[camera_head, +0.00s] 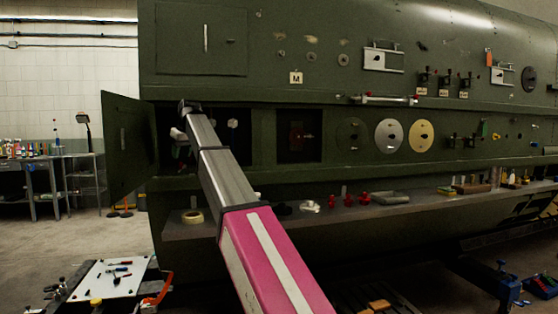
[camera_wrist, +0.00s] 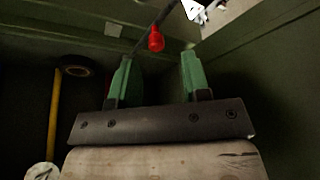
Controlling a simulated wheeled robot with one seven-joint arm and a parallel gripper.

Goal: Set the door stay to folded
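In the wrist view my gripper (camera_wrist: 159,62) has two green fingers spread apart, with nothing held between them. A thin dark rod (camera_wrist: 169,13), which looks like the door stay, slants down from the top edge towards the left finger. A red knob (camera_wrist: 156,40) shows on or beside the rod, just beyond the gap between the fingertips; whether it touches a finger I cannot tell. In the head view the compartment door (camera_head: 128,147) stands open at the left. My arm reaches to that opening; the stay and fingertips cannot be made out there.
In the wrist view a yellow bar (camera_wrist: 53,125) and a dark ring (camera_wrist: 75,66) lie left of my gripper, with a white bracket (camera_wrist: 200,8) at the top. In the head view a shelf (camera_head: 270,218) with several small items runs below the opening.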

